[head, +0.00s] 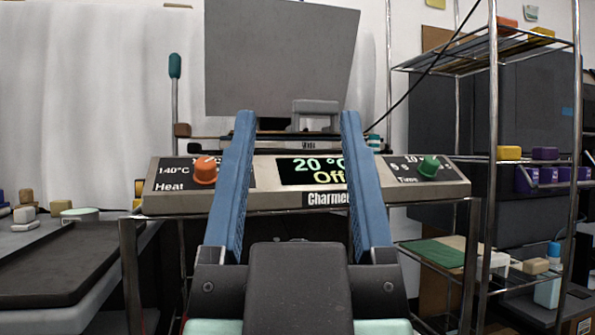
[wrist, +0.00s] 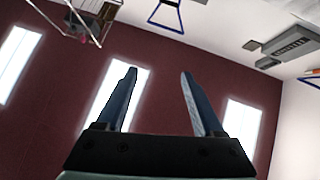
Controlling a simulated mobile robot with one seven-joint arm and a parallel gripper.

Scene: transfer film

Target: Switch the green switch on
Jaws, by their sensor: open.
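The green switch (head: 428,167) is a small knob at the right end of the machine's front panel (head: 270,202), beside a "Time" label. An orange knob (head: 205,170) sits at the left end by "140°C Heat". The display (head: 312,170) between them reads "20 °C" and "Off", partly covered by my right finger. My gripper (head: 297,114) is open and empty, with two blue fingers spread in front of the panel, left of the green switch. In the wrist view my gripper (wrist: 158,73) is also open, with nothing between its fingers; the switch does not show there.
A metal rack (head: 493,150) with boxes on its shelves stands at the right. A dark-topped bench (head: 60,262) is at the left. A grey plate (head: 280,60) rises above the machine. The wrist view shows a maroon wall (wrist: 60,90) with bright windows.

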